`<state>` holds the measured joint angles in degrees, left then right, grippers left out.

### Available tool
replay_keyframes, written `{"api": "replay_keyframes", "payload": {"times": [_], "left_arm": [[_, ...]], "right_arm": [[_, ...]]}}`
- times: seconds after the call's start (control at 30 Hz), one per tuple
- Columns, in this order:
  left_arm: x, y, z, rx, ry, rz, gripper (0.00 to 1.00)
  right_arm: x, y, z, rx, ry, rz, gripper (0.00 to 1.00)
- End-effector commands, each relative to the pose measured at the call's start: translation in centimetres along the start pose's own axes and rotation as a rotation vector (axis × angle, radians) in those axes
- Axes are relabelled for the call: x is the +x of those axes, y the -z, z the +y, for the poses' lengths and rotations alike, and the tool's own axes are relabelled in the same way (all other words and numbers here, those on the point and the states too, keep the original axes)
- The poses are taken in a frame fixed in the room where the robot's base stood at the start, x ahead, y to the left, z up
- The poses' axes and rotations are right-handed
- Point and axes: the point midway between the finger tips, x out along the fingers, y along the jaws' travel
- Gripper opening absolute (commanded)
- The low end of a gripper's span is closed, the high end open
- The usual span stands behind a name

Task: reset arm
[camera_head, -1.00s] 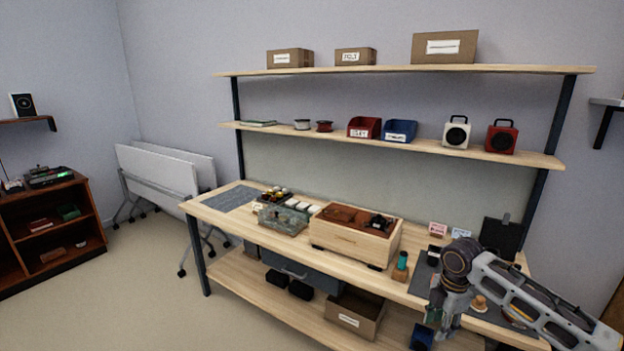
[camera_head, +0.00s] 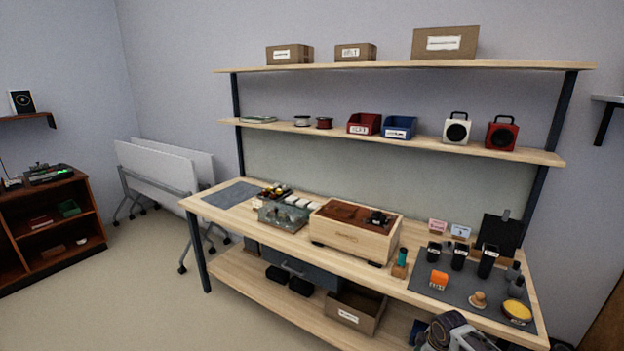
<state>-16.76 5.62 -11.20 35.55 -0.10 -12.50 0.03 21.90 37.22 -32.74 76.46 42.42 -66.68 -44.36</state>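Part of my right arm (camera_head: 452,332) shows at the bottom edge, right of centre, low in front of the workbench. Its gripper is not visible, so I cannot see whether it is open or holds anything. My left arm and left gripper are outside the view.
The wooden workbench (camera_head: 232,223) bears a wooden box (camera_head: 352,240), a clear container (camera_head: 283,217), and a dark mat (camera_head: 455,294) with black holders, an orange item (camera_head: 438,279) and a yellow round item (camera_head: 517,311). Speakers (camera_head: 457,130) stand on a shelf above.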

Motion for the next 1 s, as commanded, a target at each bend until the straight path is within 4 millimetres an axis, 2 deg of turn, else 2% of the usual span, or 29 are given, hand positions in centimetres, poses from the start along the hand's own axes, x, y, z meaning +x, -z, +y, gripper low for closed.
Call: {"api": "replay_keyframes", "payload": {"times": [0.03,0.2,0.37,0.5,0.7,0.87,1.0], "left_arm": [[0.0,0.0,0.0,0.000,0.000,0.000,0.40],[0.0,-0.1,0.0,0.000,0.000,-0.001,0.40],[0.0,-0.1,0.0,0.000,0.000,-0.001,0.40],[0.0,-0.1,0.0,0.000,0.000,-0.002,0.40],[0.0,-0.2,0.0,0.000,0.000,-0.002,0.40],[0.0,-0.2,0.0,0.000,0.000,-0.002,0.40],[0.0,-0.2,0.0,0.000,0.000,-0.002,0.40]], "right_arm": [[2.0,-0.8,-1.1,0.045,0.000,-0.003,0.37],[7.9,-3.8,-4.4,0.194,-0.028,-0.013,0.37],[12.7,-6.8,-8.5,0.313,-0.047,-0.027,0.37],[16.3,-9.5,-12.7,0.402,-0.056,-0.043,0.37],[20.5,-13.2,-19.5,0.511,-0.061,-0.067,0.37],[23.0,-15.8,-25.4,0.585,-0.059,-0.086,0.37],[24.7,-18.0,-30.9,0.643,-0.051,-0.102,0.37]]}}
